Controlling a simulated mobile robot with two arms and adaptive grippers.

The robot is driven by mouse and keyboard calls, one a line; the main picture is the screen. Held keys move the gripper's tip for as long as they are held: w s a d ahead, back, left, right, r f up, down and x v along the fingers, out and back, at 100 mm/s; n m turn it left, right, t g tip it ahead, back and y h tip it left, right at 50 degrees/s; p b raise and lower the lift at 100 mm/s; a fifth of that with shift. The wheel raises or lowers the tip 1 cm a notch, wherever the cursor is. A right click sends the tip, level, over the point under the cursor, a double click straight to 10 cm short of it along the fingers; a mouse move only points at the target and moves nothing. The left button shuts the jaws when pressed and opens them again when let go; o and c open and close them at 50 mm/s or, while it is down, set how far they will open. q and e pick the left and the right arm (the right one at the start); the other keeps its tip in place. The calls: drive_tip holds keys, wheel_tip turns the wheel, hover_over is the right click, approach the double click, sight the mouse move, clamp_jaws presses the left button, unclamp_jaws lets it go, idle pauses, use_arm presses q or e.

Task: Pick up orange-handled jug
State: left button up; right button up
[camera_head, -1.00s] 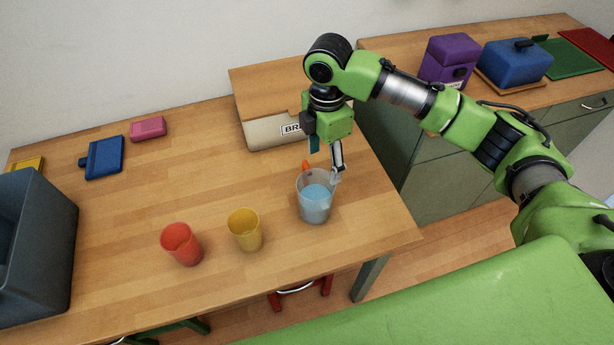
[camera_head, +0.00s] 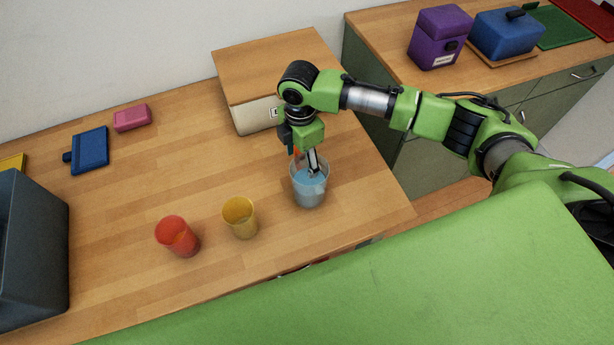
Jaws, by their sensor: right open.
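The jug (camera_head: 310,190) is clear, holds light blue liquid and stands upright on the wooden table. A bit of its orange handle (camera_head: 292,151) shows at its back left, mostly hidden by my gripper. My right gripper (camera_head: 303,162) points down at the jug's back rim, with its fingers apart near the handle. One grey finger overlaps the jug's mouth; whether it touches the jug I cannot tell. My left gripper is not in view.
A yellow cup (camera_head: 239,218) and a red cup (camera_head: 177,236) stand left of the jug. A bread box (camera_head: 252,115) is behind my gripper. A grey bin (camera_head: 35,250) stands at the far left. The table between bin and cups is clear.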

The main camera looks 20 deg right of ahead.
sight(302, 167)
wheel_tip(302, 167, down, 2)
drive_tip(key=shift+f, duration=0.7)
drive_tip(key=shift+c, duration=0.4)
drive_tip(key=c, duration=1.6)
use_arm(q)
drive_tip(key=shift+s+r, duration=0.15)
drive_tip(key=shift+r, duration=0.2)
use_arm(e)
drive_tip(key=shift+c, duration=0.3)
drive_tip(key=shift+r, duration=0.1)
clamp_jaws()
